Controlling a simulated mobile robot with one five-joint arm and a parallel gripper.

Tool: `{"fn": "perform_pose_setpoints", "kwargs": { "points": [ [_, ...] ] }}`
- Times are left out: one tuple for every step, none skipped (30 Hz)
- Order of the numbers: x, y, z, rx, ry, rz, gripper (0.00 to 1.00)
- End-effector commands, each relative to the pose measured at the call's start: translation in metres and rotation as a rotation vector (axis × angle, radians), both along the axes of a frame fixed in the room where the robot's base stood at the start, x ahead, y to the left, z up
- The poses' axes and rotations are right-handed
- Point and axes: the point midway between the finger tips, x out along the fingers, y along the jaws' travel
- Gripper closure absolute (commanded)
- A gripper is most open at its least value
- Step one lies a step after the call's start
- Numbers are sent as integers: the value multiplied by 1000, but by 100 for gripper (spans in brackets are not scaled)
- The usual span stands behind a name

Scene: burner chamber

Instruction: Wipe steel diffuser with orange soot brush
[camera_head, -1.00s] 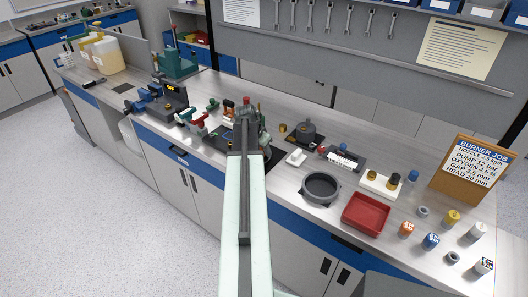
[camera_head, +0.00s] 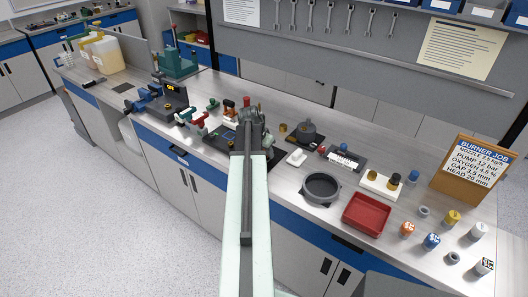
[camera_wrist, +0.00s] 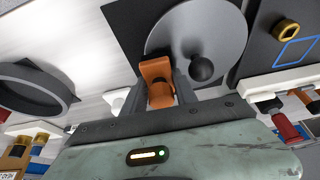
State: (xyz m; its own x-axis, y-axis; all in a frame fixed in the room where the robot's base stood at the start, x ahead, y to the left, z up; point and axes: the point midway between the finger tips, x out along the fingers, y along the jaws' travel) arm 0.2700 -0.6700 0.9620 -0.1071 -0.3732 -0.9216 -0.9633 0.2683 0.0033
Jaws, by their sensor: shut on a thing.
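My gripper (camera_wrist: 163,92) is shut on the orange soot brush (camera_wrist: 157,76) in the wrist view. The round grey steel diffuser (camera_wrist: 212,25) shows just beyond the brush, over a dark mat. The brush overlaps the disc's near left edge in the picture; its bristles are hidden, so I cannot tell whether they touch. A black round knob (camera_wrist: 202,68) appears in front of the disc's lower part. In the head view my arm hides the brush and the diffuser.
A dark round pan (camera_head: 320,188) and a red tray (camera_head: 367,212) stand right of my arm. A small white block (camera_head: 296,158) lies near the mat. Red-handled and green-handled tools stand to the left. Several small cylinders stand at the bench's right end.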

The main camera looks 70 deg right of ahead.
Motion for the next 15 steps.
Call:
{"fn": "perform_pose_setpoints", "kwargs": {
  "points": [
    [-2,1,0,0,1,0,100],
    [-3,1,0,0,1,0,100],
    [-5,2,1,0,1,-1,100],
    [-7,3,1,0,1,-1,100],
    [-9,3,1,0,1,-2,100],
    [-12,4,2,0,1,-2,100],
    [-14,5,2,0,1,-2,100],
    [-15,5,2,0,1,-2,100],
    [-16,5,2,0,1,-2,100],
    [-16,5,2,0,2,-1,100],
    [-16,5,2,0,2,-1,100],
    [-15,4,2,0,2,-1,100],
    [-15,4,2,0,2,-1,100],
    [-14,4,2,0,2,-1,100],
    [-12,3,2,1,2,0,100]
  ]
}}
